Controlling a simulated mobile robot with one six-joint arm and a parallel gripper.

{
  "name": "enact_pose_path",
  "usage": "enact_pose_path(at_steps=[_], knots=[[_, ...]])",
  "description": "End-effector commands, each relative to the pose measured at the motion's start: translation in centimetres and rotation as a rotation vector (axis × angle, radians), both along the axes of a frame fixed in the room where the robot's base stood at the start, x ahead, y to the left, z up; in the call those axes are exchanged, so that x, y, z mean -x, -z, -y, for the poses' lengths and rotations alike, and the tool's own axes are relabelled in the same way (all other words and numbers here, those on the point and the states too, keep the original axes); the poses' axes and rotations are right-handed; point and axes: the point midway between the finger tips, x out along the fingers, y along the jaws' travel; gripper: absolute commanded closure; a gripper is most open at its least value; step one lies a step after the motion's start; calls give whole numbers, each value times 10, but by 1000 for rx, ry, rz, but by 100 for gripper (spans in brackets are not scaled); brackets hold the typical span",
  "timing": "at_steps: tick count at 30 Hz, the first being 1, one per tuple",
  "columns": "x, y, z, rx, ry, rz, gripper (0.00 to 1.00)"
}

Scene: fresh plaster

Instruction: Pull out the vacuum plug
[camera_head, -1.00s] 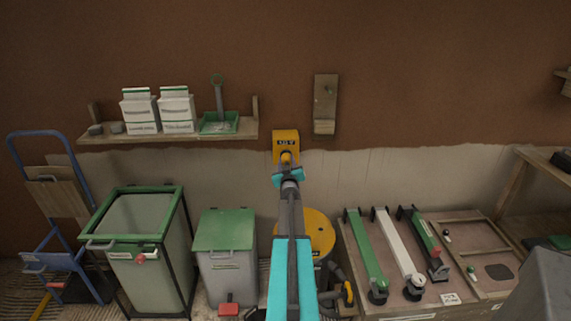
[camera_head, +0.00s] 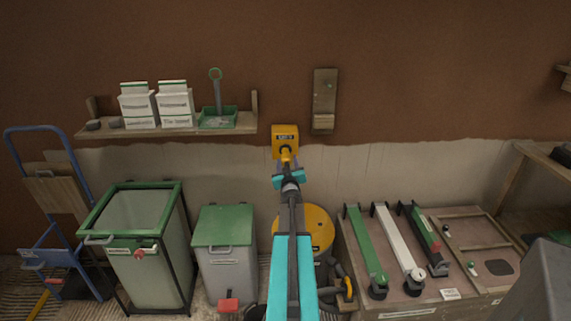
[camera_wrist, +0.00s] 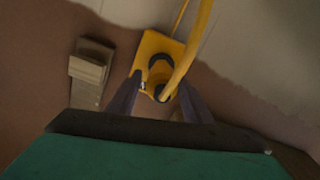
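The wrist view shows the box (camera_wrist: 150,45) with a dark ring. The plug's dark end (camera_wrist: 162,92) and yellow cable (camera_wrist: 205,25) stand in front of it. My gripper's dark fingers (camera_wrist: 161,80) are either side of the plug, seemingly open with gaps. Whether the plug is fully seated is unclear. The yellow-topped vacuum (camera_head: 318,228) stands below, partly hidden by my arm.
A shelf (camera_head: 240,126) with boxes and a green tray is at left. A wooden wall piece (camera_head: 325,100) is right of the socket. Bins (camera_head: 225,228) and a blue hand truck (camera_head: 55,140) stand at left. A tool-laden bench (camera_head: 410,290) is at right.

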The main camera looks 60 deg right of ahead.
Motion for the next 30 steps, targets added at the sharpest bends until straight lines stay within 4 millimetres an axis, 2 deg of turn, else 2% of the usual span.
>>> enact_pose_path(at_steps=[17, 30], knots=[[1, -2, -5, 3, -3, 2, 47], [22, -1, -34, 2, -3, 1, 47]])
